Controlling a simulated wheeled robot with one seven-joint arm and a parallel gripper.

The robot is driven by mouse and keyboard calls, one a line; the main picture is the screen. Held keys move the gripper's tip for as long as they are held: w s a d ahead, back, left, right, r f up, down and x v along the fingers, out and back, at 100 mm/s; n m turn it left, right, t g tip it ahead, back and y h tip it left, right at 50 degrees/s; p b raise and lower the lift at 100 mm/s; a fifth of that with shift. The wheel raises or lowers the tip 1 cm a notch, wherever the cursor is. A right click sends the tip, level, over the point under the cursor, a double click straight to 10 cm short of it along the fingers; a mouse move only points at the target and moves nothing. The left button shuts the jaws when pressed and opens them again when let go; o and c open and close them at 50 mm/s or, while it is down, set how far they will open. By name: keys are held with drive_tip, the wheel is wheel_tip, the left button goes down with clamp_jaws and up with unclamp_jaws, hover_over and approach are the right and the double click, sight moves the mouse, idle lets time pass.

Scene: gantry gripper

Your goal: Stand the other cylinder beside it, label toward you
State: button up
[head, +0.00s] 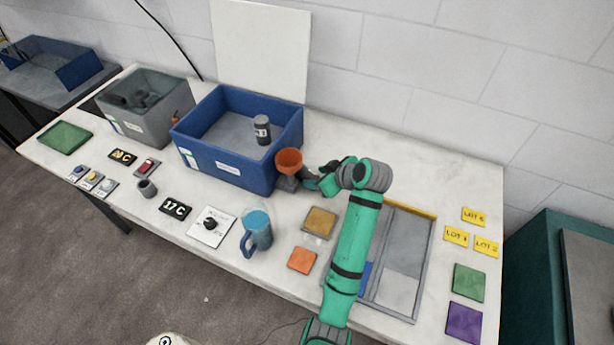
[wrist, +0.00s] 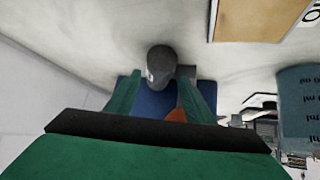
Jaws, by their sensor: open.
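A dark grey cylinder (head: 262,129) stands upright in the blue bin (head: 222,163), its pale label showing to the head camera. My gripper (head: 308,182) is low beside the bin's right end, pointing left. In the wrist view my gripper (wrist: 160,80) is open, with a second dark grey cylinder (wrist: 160,62) between or just beyond the fingertips. A bit of white label shows on its left side. I cannot tell whether a finger touches it. In the head view it is hard to separate from the grey parts by the gripper.
An orange cup-like funnel (head: 289,160) is close to my gripper at the bin's corner. A grey bin (head: 150,112) with dark pieces stands left. A divided tray (head: 405,262) lies right.

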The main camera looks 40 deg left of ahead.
sight(311, 175)
drive_tip(key=shift+x, duration=2.75)
drive_tip(key=shift+w+r, duration=0.1)
drive_tip(key=shift+r, duration=0.1)
drive_tip(key=shift+c, duration=0.6)
drive_tip(key=shift+a+r, duration=0.1)
clamp_jaws()
